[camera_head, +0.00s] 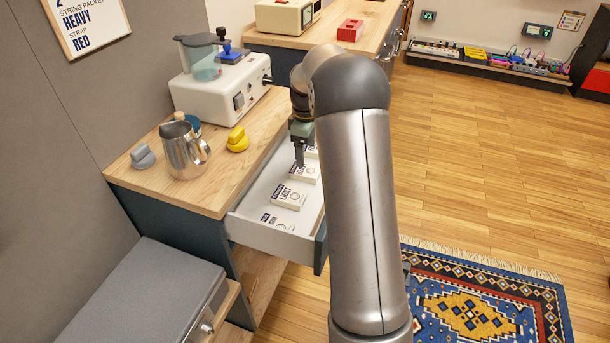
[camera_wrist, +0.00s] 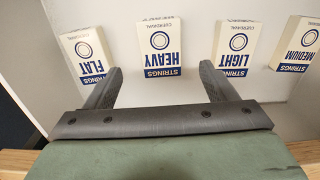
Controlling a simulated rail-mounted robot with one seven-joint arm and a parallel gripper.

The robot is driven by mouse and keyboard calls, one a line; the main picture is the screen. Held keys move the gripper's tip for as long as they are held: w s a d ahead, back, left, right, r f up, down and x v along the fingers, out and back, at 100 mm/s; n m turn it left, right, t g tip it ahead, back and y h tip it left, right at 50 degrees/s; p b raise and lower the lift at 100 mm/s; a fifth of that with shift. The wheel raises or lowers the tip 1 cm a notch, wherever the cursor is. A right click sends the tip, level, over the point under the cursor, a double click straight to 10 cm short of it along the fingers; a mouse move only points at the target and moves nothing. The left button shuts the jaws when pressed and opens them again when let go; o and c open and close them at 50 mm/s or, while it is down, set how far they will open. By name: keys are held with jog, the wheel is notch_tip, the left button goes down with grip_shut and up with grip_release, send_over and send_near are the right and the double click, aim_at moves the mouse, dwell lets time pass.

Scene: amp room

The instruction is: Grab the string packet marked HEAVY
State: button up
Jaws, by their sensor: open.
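The string packet marked HEAVY (camera_wrist: 160,50) is cream with blue lettering and a ring mark, lying in an open white drawer (camera_head: 240,230). In the wrist view it sits ahead of my gripper (camera_wrist: 161,78), roughly centred between the two spread, empty fingers and apart from them. The packet marked FLAT (camera_wrist: 84,52) is to its left; LIGHT (camera_wrist: 236,45) and MEDIUM (camera_wrist: 297,44) are to its right. In the head view my gripper (camera_head: 300,163) is low over the drawer, and the packet marked LIGHT (camera_head: 289,196) lies nearer the camera; the finger partly covers the packet behind it.
On the wooden counter (camera_head: 222,190) beside the drawer stand a metal jug (camera_head: 185,151), a yellow object (camera_head: 237,140), a grey object (camera_head: 143,157) and a white machine (camera_head: 222,95). A wall sign (camera_head: 85,22) reads string packet HEAVY, strap RED. A patterned rug (camera_head: 480,310) lies right.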

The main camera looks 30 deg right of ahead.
aim_at(304, 169)
jog(key=shift+w+a+f+b, duration=0.1)
jog(key=shift+f+b, duration=0.1)
jog(key=shift+f, duration=0.95)
jog(key=shift+s+a+f+b, duration=0.1)
jog(key=shift+f+b, duration=0.1)
jog(key=shift+f, duration=0.9)
jog(key=shift+w+a+f+b, duration=0.1)
jog(key=shift+f+b, duration=0.1)
jog(key=shift+f, duration=0.95)
jog(key=c, duration=1.1)
